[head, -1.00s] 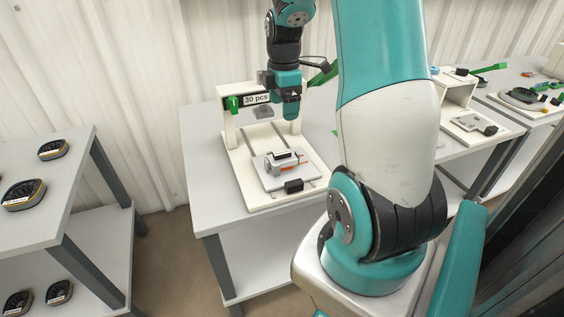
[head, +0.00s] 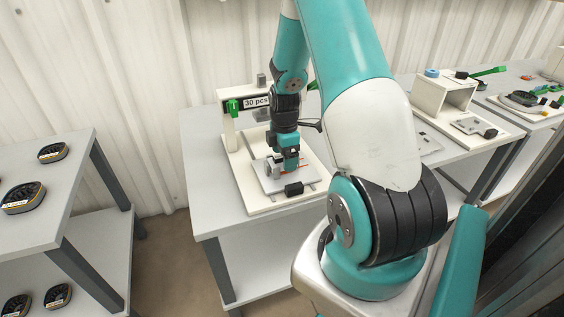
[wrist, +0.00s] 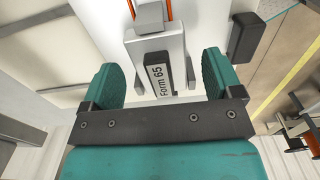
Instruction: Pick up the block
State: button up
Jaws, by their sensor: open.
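The block (wrist: 177,48) is light grey with a dark label reading "Form 65" and shows in the wrist view between my gripper's two teal fingers. Orange strands show at its far end. My gripper (wrist: 160,72) is open, with one finger on each side of the block and a visible gap to each. In the head view my gripper (head: 291,160) is down over the grey plate (head: 272,185) of the white fixture and hides most of the block.
The white fixture (head: 256,201) stands on a grey table (head: 212,217) and has an upright frame with a "30 pcs" sign (head: 256,102). A small black box (head: 294,189) sits at the plate's front edge. Another white stand (head: 448,92) is to the right.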

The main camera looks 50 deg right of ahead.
jog(key=shift+f, duration=0.45)
jog(key=shift+c, duration=0.4)
jog(key=c, duration=1.1)
